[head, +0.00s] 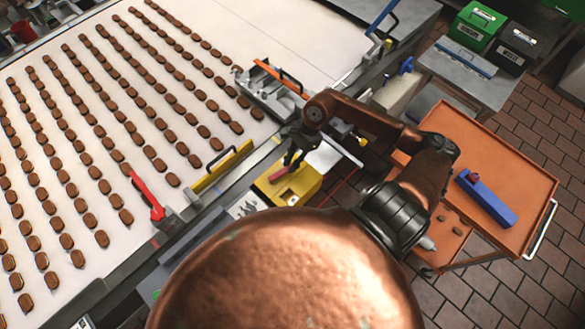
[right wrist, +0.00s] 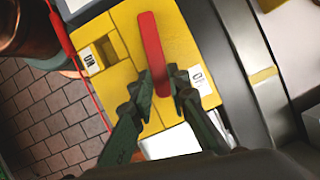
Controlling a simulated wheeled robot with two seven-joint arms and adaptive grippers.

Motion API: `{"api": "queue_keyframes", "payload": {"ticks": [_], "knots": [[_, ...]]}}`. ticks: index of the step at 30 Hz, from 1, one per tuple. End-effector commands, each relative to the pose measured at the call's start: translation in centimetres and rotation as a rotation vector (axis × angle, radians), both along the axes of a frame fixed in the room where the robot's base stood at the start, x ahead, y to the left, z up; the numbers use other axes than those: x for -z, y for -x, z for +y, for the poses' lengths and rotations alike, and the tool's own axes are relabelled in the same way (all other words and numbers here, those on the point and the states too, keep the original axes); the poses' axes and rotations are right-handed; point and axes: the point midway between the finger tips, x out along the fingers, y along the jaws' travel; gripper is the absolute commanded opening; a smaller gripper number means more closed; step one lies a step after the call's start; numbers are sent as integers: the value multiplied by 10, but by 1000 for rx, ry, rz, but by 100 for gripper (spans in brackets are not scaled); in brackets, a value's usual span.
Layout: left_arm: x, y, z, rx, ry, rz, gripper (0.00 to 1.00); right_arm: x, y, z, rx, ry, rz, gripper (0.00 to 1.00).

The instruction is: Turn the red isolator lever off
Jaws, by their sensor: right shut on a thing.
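The red isolator lever (right wrist: 151,45) is a long bar on the face of a yellow box (right wrist: 185,50). In the right wrist view it runs up the picture, tilted slightly. My right gripper (right wrist: 161,86) is shut on the lower part of the lever, one dark green finger on each side. White labels sit left and right of the lever; their words are hard to read. In the head view, my right gripper (head: 293,158) reaches down to the lever (head: 280,173) on the yellow box (head: 300,188) beside the conveyor. My left gripper is out of view.
A white conveyor (head: 180,205) with rows of brown biscuits lies to the left. Another red handle (head: 147,195) and a yellow bar (head: 220,167) are at its edge. An orange cart (head: 480,150) with a blue tool (head: 485,198) stands right. Bins (head: 476,26) are behind.

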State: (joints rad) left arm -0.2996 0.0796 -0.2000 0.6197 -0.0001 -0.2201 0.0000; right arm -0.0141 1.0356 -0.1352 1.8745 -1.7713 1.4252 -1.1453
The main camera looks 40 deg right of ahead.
Motion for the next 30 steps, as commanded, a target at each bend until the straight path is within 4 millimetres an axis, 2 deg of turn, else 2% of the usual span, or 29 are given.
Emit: {"api": "queue_keyframes", "payload": {"ticks": [1, 9, 14, 24, 25, 30], "knots": [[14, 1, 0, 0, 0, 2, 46, 6, -4, -1, -30, 2, -3, 0], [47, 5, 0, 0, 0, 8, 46, 5, -15, 0, -177, 0, -2, 0], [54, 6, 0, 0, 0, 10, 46, 2, -18, 0, -219, -2, 0, 0], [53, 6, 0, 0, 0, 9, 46, 0, -18, 0, -226, -2, -2, 0], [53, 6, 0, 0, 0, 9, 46, 0, -18, 0, -226, -2, -2, 18], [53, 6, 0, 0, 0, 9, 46, 0, -18, 0, -225, -2, -1, 29]]}}
